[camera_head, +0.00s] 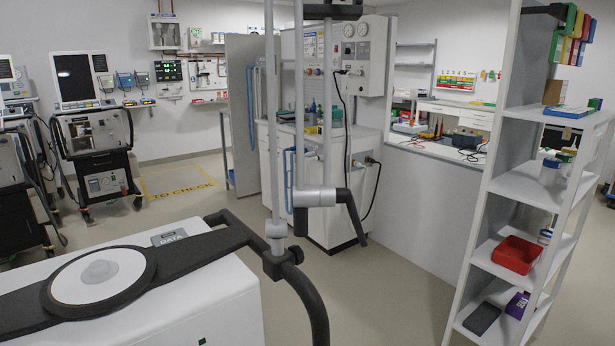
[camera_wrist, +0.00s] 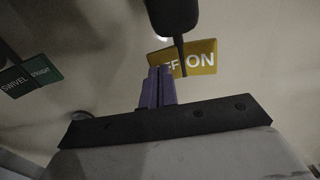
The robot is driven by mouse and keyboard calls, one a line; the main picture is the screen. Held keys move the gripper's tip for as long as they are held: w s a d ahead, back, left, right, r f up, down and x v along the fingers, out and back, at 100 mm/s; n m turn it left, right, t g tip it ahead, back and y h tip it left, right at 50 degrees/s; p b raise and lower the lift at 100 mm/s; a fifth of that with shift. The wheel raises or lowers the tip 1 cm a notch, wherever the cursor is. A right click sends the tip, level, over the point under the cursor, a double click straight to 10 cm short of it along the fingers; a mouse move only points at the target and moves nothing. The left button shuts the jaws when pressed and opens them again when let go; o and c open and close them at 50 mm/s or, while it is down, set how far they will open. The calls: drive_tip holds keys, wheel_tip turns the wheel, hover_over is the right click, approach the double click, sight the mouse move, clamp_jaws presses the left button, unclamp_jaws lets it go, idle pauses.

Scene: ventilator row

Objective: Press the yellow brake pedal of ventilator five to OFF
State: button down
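In the wrist view a yellow pedal (camera_wrist: 203,57) shows just beyond my fingertips. "ON" reads clearly on its right part; the lettering on its left part is partly covered, with an "F" visible. My gripper (camera_wrist: 158,70) has two purple fingers side by side with no clear gap, so it looks shut, with nothing seen between them. The fingertips overlap the pedal's lower left part in the picture; I cannot tell whether they touch it. A dark rounded part (camera_wrist: 172,18) hangs in front of the pedal. In the head view neither pedal nor gripper shows.
A green pedal (camera_wrist: 30,77) marked "SWIVEL" and "STRAIGHT" is at the left of the wrist view. In the head view, a ventilator on a cart (camera_head: 95,150) stands at the left. A white shelf unit (camera_head: 530,185) with a red bin (camera_head: 517,254) stands at the right.

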drive_tip(key=shift+f, duration=0.35)
wheel_tip(320, 180, up, 7)
drive_tip(key=p, duration=0.5)
drive_tip(key=shift+r, duration=0.15)
drive_tip(key=shift+s, duration=0.1)
